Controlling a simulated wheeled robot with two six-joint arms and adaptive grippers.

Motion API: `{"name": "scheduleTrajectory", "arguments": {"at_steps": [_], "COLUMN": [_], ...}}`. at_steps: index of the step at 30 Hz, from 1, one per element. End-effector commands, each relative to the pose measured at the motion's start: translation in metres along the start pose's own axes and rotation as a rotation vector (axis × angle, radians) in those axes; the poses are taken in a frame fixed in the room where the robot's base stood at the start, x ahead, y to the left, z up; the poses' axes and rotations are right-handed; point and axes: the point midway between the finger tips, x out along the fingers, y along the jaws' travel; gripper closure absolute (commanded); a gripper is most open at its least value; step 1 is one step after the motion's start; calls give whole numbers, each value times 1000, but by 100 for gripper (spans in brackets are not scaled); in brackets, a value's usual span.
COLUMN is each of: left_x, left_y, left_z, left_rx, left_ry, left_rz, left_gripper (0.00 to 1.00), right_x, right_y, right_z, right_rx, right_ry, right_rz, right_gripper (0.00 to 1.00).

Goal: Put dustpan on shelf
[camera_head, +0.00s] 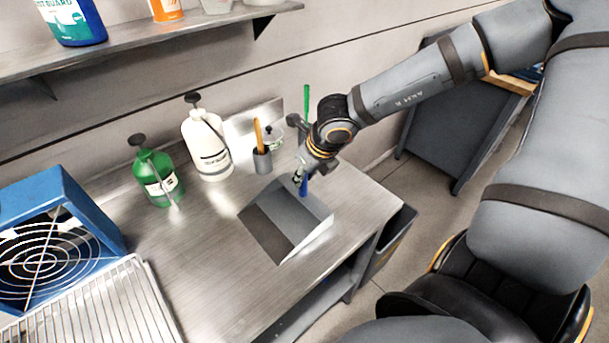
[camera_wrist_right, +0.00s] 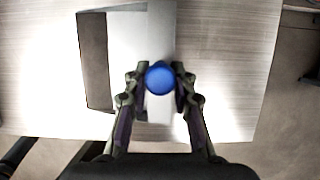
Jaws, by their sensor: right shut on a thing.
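The grey dustpan (camera_head: 290,219) is at the right end of the steel table, its dark open side facing the lower left. My right gripper (camera_head: 301,181) is shut on the dustpan's blue handle, just at the pan's back edge. In the right wrist view the round blue handle end (camera_wrist_right: 159,78) sits between the two fingers, with the pan beyond it. I cannot tell whether the pan touches the table. The shelf (camera_head: 150,45) runs along the wall at the upper left. My left gripper is not in view.
On the shelf stand a blue bottle (camera_head: 72,20) and an orange-labelled container (camera_head: 166,9). On the table (camera_head: 195,265) are a green pump bottle (camera_head: 157,178), a white pump bottle (camera_head: 207,146), a grey cup (camera_head: 262,160), a blue fan unit (camera_head: 62,205) and a wire rack (camera_head: 100,305).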

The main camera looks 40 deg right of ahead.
Motion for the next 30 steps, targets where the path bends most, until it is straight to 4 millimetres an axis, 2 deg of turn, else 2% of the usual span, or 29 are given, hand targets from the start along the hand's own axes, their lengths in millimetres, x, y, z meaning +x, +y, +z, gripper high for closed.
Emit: {"name": "scheduleTrajectory", "arguments": {"at_steps": [2,3,8,16,20,25,27,30], "left_x": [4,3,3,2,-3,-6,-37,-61], "left_y": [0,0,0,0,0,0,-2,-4], "left_z": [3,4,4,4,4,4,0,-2], "left_rx": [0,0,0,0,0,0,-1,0], "left_ry": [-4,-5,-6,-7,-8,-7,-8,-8], "left_rz": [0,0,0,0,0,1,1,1], "left_gripper": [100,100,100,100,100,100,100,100], "right_x": [2,2,1,1,-6,-34,-54,-66], "right_y": [0,0,0,0,0,2,2,2], "right_z": [0,-1,0,0,2,3,5,5], "right_rx": [0,0,0,0,4,5,2,2], "right_ry": [-3,-1,-1,-1,-4,-10,2,3], "right_rz": [0,0,0,0,2,10,11,11], "right_gripper": [100,73,52,52,52,52,52,52]}}
